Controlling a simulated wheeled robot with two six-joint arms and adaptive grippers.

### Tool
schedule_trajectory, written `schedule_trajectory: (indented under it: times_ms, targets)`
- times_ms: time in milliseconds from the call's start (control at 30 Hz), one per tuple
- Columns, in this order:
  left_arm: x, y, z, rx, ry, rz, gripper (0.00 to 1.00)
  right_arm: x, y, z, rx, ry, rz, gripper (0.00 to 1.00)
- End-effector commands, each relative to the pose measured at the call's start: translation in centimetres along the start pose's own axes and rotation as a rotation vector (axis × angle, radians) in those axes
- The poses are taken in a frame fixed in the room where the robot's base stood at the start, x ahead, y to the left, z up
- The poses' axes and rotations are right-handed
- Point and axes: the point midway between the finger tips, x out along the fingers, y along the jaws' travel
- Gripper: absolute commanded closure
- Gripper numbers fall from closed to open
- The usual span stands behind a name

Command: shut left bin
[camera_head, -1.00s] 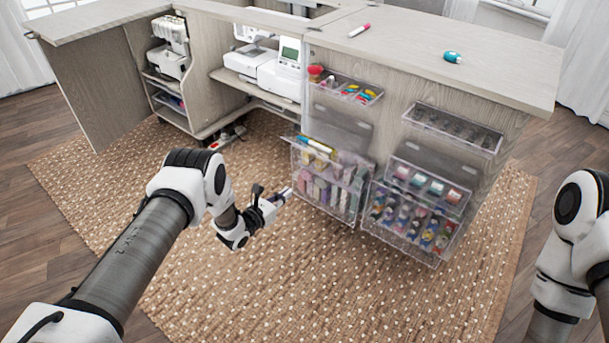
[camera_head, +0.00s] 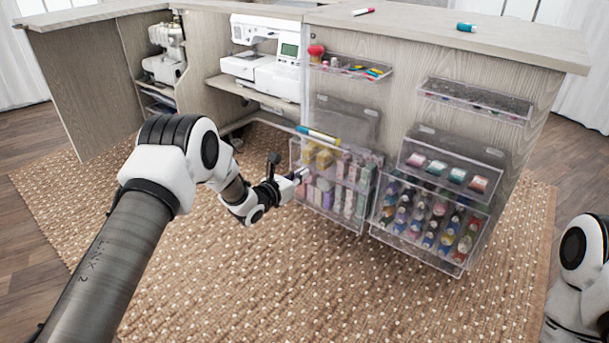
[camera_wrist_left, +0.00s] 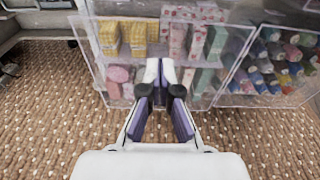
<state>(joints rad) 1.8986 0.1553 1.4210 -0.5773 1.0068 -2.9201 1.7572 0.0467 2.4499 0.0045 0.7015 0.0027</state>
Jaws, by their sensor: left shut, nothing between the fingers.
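The left bin (camera_head: 342,201) is a clear box on the cabinet's side panel, filled with folded fabrics in yellow, pink and pale green. It leans outward at its top, with a gap to the panel behind. It also shows in the left wrist view (camera_wrist_left: 122,73). My left gripper (camera_head: 301,176) is shut and empty at the bin's front left; in the left wrist view its fingertips (camera_wrist_left: 160,66) overlap the bin's front wall. I cannot tell whether they touch it. My right gripper is out of view; only part of my right arm shows at the right edge.
The right bin (camera_head: 420,250) with several spools stands beside the left bin, also tilted out. Small clear trays (camera_head: 343,68) hang above. The dotted rug (camera_head: 260,285) in front is clear.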

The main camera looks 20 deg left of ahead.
Motion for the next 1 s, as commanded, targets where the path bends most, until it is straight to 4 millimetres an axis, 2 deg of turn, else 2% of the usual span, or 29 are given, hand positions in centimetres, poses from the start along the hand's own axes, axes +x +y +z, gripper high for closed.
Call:
schedule_trajectory:
  times_ms: [33, 100, 300, 733, 1000]
  targets:
    - [0.8, -0.1, 0.2, 0.002, -0.005, -0.001, 1.0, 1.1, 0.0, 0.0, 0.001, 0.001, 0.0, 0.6]
    - [0.9, 0.0, 1.6, 0.002, -0.004, 0.0, 1.0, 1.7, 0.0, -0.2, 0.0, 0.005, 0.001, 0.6]
    - [1.3, 0.0, 3.6, 0.0, 0.001, 0.0, 1.0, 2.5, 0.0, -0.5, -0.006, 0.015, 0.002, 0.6]
    - [1.4, 0.0, 4.0, -0.001, 0.006, 0.0, 1.0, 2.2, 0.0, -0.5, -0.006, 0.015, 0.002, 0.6]
    - [2.2, 0.3, 4.8, 0.0, 0.073, 0.001, 1.0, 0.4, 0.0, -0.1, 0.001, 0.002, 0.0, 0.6]
